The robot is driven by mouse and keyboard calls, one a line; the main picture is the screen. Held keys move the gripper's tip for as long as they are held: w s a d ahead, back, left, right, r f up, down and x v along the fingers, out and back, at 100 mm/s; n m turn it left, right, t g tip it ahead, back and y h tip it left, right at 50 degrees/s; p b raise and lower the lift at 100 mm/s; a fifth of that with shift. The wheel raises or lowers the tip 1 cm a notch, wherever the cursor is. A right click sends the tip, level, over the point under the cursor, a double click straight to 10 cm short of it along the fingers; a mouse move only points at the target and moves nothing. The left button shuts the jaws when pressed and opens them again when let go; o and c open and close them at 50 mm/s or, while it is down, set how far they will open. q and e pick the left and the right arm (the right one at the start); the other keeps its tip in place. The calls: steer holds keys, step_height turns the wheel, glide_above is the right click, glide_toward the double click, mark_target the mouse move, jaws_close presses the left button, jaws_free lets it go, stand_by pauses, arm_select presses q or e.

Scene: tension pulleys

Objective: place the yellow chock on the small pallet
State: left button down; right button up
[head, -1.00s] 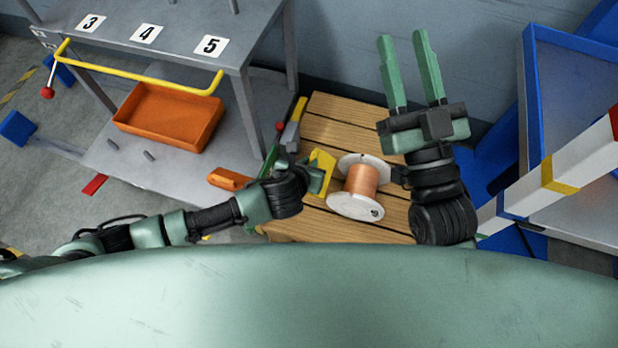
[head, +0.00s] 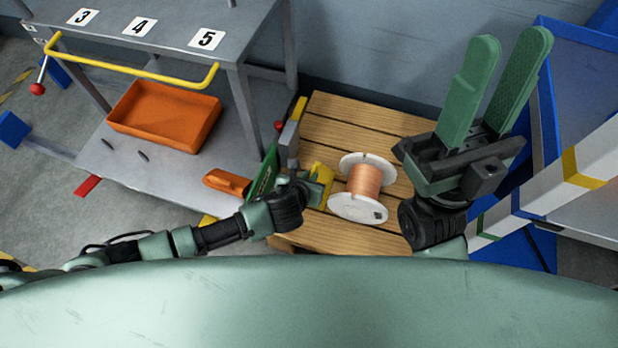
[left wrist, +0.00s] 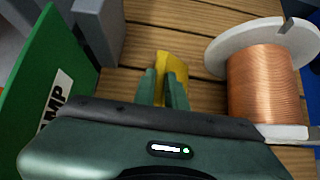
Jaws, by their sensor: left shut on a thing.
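The yellow chock (head: 321,176) is at the left part of the small wooden pallet (head: 360,118), just left of the copper spool. My left gripper (head: 312,188) is shut on the chock; in the left wrist view the fingers (left wrist: 165,88) close around the chock (left wrist: 172,68), with pallet slats beneath. I cannot tell whether the chock touches the slats. My right gripper (head: 505,85) is raised right of the pallet, its two fingers apart and nothing between them.
The copper spool (head: 364,180) stands on the pallet, close right of the chock. A green panel (left wrist: 45,85) and grey block (left wrist: 98,30) are left of my left gripper. A grey shelf with an orange tray (head: 165,112) is at left; a striped bar (head: 570,170) is at right.

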stand_by(0.3)
arm_select(q)
steer(key=c, duration=1.5)
jaws_free()
steer(key=shift+f, duration=0.1)
steer(key=shift+o, duration=0.2)
